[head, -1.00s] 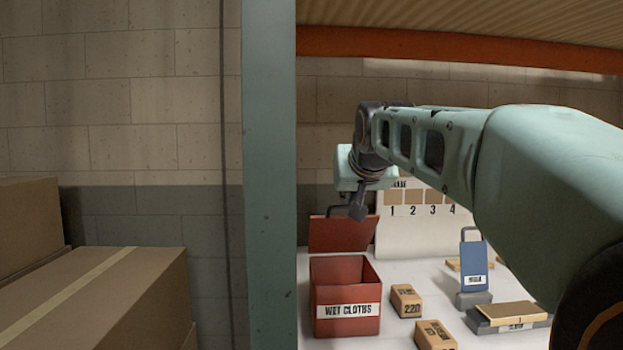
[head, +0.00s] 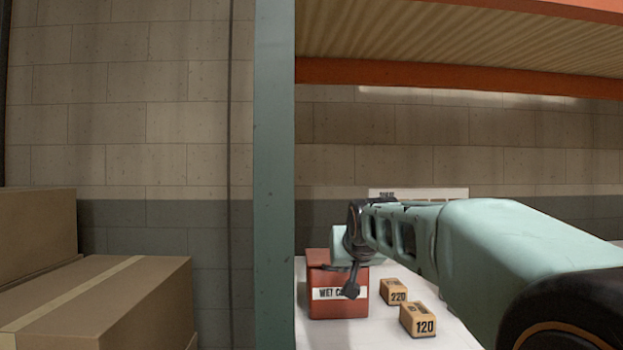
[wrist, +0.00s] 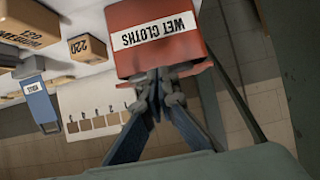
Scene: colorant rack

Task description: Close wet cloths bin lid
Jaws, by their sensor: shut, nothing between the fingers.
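The red wet cloths bin (head: 325,306) stands on the white surface at the left end, with its white label facing me. It also shows upside down in the wrist view (wrist: 150,60). Its red lid (head: 318,257) appears to lie across the top, with no open inside showing. I cannot tell whether it is fully down. My gripper (head: 351,291) is shut and empty, in front of the right part of the label in the head view. In the wrist view my gripper's fingertips (wrist: 160,82) overlap the bin's top edge; contact is unclear.
Two tan blocks, 220 (head: 395,292) and 120 (head: 420,321), stand right of the bin. A green post (head: 274,180) rises left of the bin. Cardboard boxes (head: 110,300) stand further left.

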